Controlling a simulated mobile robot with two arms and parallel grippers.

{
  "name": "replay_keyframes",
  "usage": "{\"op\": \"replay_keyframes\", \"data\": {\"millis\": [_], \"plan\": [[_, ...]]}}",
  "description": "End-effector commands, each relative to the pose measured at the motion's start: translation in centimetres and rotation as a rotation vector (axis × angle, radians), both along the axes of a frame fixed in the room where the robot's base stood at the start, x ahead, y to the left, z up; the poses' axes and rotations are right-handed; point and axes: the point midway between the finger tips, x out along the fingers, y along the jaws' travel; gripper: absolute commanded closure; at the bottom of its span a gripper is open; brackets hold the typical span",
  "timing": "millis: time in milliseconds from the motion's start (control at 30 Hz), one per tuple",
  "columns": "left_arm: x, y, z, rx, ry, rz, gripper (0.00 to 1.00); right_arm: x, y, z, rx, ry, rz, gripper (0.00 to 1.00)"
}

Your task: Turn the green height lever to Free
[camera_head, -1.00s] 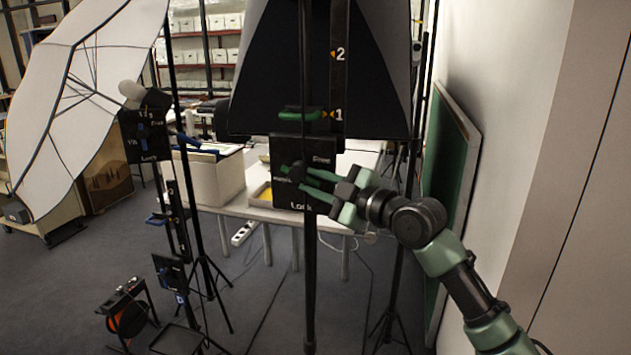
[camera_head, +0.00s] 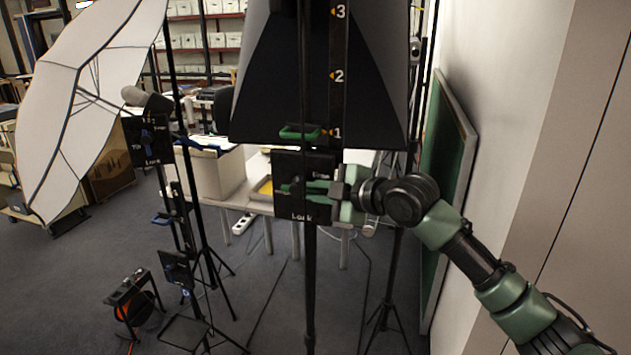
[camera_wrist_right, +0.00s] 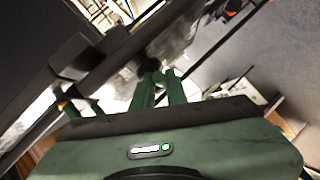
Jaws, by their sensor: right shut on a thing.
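The black lever panel (camera_head: 290,163) is fixed on the dark upright pole, with "Lock" lettered at its lower edge and another small label at its upper right. My right gripper (camera_head: 300,187) reaches in from the right and is shut on the green height lever at the panel's middle. The fingers lie about level and cover most of the lever, so its exact pointing is hard to tell. In the right wrist view the two green fingers (camera_wrist_right: 160,78) close at a dark hub (camera_wrist_right: 152,62). My left gripper is not in view.
A green handle (camera_head: 300,132) sits above the panel, beside a scale marked 1 to 3. A second stand with a blue-marked panel (camera_head: 148,140) and a white umbrella (camera_head: 75,105) are at left. A table with boxes stands behind; a green board (camera_head: 447,180) leans at right.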

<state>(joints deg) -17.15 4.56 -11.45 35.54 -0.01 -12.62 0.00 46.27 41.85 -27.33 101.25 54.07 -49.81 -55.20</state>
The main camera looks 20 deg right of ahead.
Motion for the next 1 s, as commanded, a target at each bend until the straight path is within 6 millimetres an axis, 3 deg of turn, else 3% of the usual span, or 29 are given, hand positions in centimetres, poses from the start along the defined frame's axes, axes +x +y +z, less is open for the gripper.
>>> {"op": "replay_keyframes", "data": {"millis": [267, 300, 333, 667, 1000], "plan": [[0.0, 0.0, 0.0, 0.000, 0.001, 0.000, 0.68, 0.0, 0.0, 0.0, -0.004, 0.000, 0.000, 1.00], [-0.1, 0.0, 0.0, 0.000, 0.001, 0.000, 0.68, 0.0, 0.0, 0.0, -0.004, 0.000, 0.000, 0.81], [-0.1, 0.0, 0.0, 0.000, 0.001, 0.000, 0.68, 0.0, 0.0, 0.0, -0.004, 0.000, 0.000, 0.78], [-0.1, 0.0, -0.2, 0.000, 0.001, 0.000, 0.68, -0.2, -0.1, 0.0, -0.003, -0.001, 0.000, 0.78], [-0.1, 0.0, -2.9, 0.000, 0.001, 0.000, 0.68, -4.5, -2.4, 1.2, -0.007, -0.003, -0.001, 0.78]]}}
